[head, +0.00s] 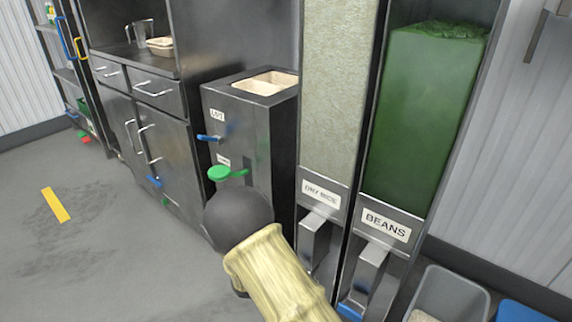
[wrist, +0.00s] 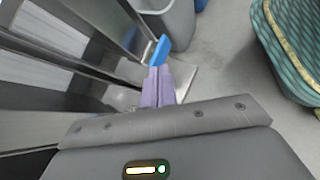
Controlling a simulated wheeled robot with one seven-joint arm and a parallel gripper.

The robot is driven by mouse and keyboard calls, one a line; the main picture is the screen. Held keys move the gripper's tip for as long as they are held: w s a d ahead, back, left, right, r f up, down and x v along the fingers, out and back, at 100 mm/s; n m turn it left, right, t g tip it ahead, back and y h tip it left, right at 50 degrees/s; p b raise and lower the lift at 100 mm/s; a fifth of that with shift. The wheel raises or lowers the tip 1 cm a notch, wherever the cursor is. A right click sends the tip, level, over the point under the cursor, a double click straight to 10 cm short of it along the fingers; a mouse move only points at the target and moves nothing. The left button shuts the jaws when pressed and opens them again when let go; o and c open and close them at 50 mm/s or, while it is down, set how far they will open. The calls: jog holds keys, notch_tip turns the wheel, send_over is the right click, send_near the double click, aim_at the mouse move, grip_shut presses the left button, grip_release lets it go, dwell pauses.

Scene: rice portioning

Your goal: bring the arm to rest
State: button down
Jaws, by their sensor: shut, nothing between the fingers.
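My gripper (wrist: 158,74) shows in the wrist view with its two pale purple fingers together and nothing between them. A blue piece (wrist: 161,50) shows just beyond the fingertips. I cannot tell whether they touch it. Metal dispenser surfaces (wrist: 70,60) are close on the left of the fingers. In the head view my arm (head: 280,275), with a dark joint and a tan sleeve, reaches in from the bottom, in front of the dispensers. The gripper itself is not visible there.
The dry rice dispenser (head: 321,194) and beans dispenser (head: 386,226) stand close by. A dark cabinet with a green lever (head: 228,173) is left of them. A grey bin (head: 478,292) and blue bin (head: 525,312) are at lower right. Open floor (head: 110,235) lies at left.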

jog(key=s+d+r+m+t+y+p, duration=0.1)
jog(key=s+d+r+m+y+p, duration=0.15)
jog(key=r+m+y, duration=0.4)
jog(key=s+d+r+m+y+p, duration=0.1)
jog(key=s+d+r+m+p, duration=0.2)
jog(key=r, duration=0.6)
jog(key=s+d+r+m+t+y+p, duration=0.1)
jog(key=s+d+r+m+y, duration=0.15)
jog(key=r+m, duration=0.5)
notch_tip(320, 180, up, 37)
jog(key=n+p, duration=0.1)
jog(key=p, duration=3.6)
jog(key=shift+w+a+r+y+p, duration=0.15)
jog(key=shift+y+p, duration=0.15)
jog(key=shift+y, duration=0.1)
